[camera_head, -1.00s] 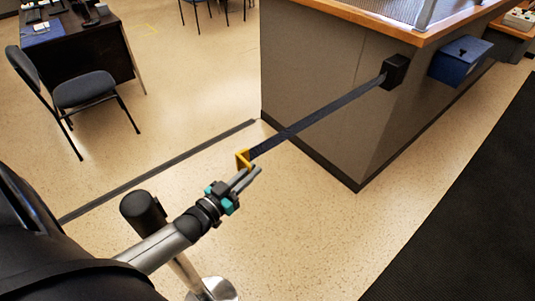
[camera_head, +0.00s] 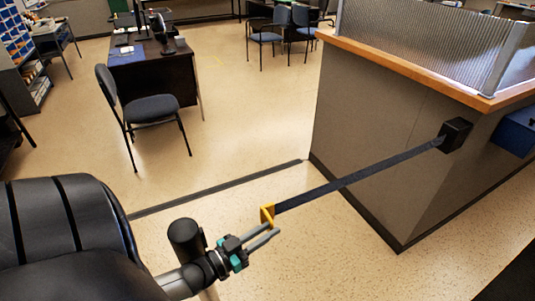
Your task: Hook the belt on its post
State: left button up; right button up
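The belt (camera_head: 350,177) is a dark strap stretched in the air from a black wall box (camera_head: 455,135) on the counter's side to a yellow end hook (camera_head: 267,215). My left gripper (camera_head: 268,236) is shut on the yellow hook, which shows at its fingertips; the fingers hide part of its lower end. The post (camera_head: 186,238) has a thick black top and stands just left of my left gripper, partly behind my arm. The hook is apart from the post top, to its right. My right gripper is not in view.
A grey counter (camera_head: 375,140) with a wooden ledge and ribbed glass stands at the right. A dark strip (camera_head: 220,188) crosses the floor behind the post. A chair (camera_head: 150,110) and desk stand at the back left. The floor between is clear.

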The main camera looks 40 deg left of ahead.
pick_arm(q)
jog(key=o, duration=0.3)
jog(key=s, duration=0.5)
jog(key=s+a, duration=0.1)
jog(key=s, duration=0.4)
jog(key=s+a, duration=0.1)
jog(key=s, duration=0.4)
jog(key=shift+a, duration=0.2)
